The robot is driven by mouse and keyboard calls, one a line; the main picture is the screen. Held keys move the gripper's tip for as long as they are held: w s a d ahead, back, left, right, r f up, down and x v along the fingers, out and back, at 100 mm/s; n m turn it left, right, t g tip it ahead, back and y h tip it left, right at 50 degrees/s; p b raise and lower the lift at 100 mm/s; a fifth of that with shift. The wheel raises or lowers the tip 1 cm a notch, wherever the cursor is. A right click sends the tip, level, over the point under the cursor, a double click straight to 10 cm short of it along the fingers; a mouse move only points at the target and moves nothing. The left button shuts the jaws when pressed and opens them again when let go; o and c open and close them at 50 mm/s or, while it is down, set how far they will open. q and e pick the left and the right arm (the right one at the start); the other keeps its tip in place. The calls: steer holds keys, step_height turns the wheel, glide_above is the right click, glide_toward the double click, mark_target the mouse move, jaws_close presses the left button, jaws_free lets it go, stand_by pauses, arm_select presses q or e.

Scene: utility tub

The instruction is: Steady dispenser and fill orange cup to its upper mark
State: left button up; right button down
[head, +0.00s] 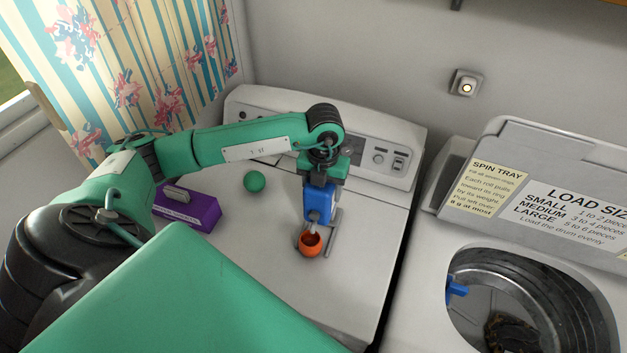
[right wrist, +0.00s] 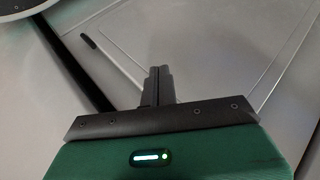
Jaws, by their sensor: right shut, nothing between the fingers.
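The blue dispenser (head: 317,203) stands on the white machine top, with a pale spout at its lower front. The orange cup (head: 311,246) is upright just in front of the dispenser, under or close to the spout. Its inside looks dark orange; its marks and fill level cannot be made out. My left gripper (head: 321,178) is right at the top of the dispenser, pointing down. Its fingers are mostly hidden, so its grip cannot be told. My right gripper (right wrist: 161,82) shows in the right wrist view, shut and empty above a pale panel.
A green ball (head: 254,181) and a purple box (head: 188,209) lie left of the dispenser. A control panel (head: 380,158) rises behind. An open washer drum (head: 530,300) with a dark item inside is at right. The machine top right of the cup is clear.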

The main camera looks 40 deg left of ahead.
mark_target(314, 216)
steer(key=a+r+y, duration=0.4)
steer(key=a+r, duration=0.8)
steer(key=r, duration=0.3)
steer(key=a+r+y, duration=0.3)
steer(key=a+r, duration=0.8)
steer(key=r, duration=0.4)
steer(key=w+d+r+t+y, duration=0.2)
steer(key=w+d+r+t, duration=0.3)
steer(key=w+d+r, duration=0.2)
steer(key=w, duration=0.2)
steer(key=shift+w+r+m+t, duration=0.3)
steer(key=shift+w+r+m, duration=0.1)
steer(key=w+a, duration=0.2)
steer(key=w, duration=0.6)
steer(key=shift+w+a, duration=0.2)
steer(key=shift+a, duration=0.15)
steer(key=shift+w, duration=0.1)
steer(key=shift+w+a, duration=0.1)
steer(key=shift+w, duration=0.15)
